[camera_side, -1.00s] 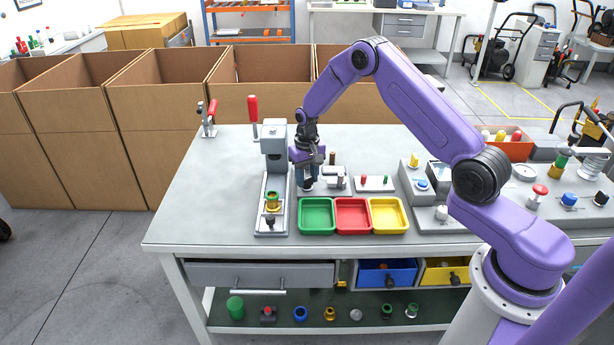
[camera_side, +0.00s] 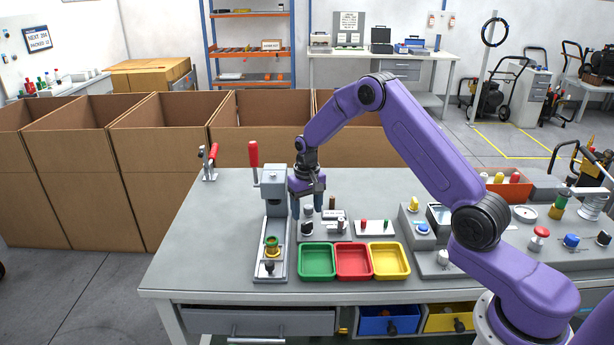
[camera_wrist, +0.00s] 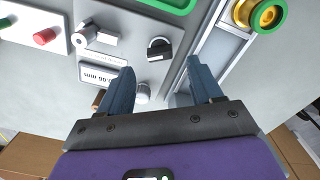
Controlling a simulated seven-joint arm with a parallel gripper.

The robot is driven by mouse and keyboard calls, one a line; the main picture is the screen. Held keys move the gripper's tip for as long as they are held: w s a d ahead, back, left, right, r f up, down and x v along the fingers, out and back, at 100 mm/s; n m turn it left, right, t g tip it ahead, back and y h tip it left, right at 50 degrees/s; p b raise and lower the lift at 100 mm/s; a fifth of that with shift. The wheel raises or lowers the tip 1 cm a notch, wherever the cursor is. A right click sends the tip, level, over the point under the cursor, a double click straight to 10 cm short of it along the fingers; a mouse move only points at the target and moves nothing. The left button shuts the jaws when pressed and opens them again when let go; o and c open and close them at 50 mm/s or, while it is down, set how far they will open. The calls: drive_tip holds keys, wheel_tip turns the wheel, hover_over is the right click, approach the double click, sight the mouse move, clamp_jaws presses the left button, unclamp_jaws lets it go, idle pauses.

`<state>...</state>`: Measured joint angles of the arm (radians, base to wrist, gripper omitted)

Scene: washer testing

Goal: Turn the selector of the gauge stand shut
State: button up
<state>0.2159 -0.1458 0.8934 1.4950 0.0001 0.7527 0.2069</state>
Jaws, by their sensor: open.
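The gauge stand (camera_wrist: 122,58) is a light plate with a small "mm" display, a silver clamp-like part (camera_wrist: 100,38) and a silver post (camera_wrist: 142,93). Its selector (camera_wrist: 160,48) is a black knob with a pale mark, near the plate's edge in the wrist view. In the side view the selector (camera_side: 307,229) is small, just below my gripper. My gripper (camera_side: 307,216) is open and empty above the stand, fingers apart, with the selector beyond the fingertips in the wrist view (camera_wrist: 160,66). I cannot tell the selector's setting.
A press with a red handle (camera_side: 253,154) stands close on the left. Green (camera_side: 317,277), red (camera_side: 353,276) and yellow (camera_side: 391,276) trays lie in front. A plate with red and green pegs (camera_side: 375,228) is to the right.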

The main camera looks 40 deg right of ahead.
sight(306, 224)
wheel_tip(306, 224, up, 13)
drive_tip(key=shift+f, duration=0.2)
idle(0.3)
drive_tip(key=s+a+r+n, duration=0.3)
drive_tip(key=s+a+n, duration=0.1)
drive_tip(key=s+a, duration=0.35)
drive_tip(key=s+a+r+n, duration=0.2)
drive_tip(key=s+a+n, duration=0.1)
drive_tip(key=s+a, duration=0.5)
drive_tip(key=s+d+n, duration=0.2)
drive_tip(key=s+n, duration=0.2)
drive_tip(key=s, duration=0.9)
drive_tip(key=s+d+f+n, duration=0.1)
drive_tip(key=s+n, duration=0.3)
drive_tip(key=s, duration=0.9)
drive_tip(key=shift+d+n, duration=0.4)
drive_tip(key=shift+d, duration=0.2)
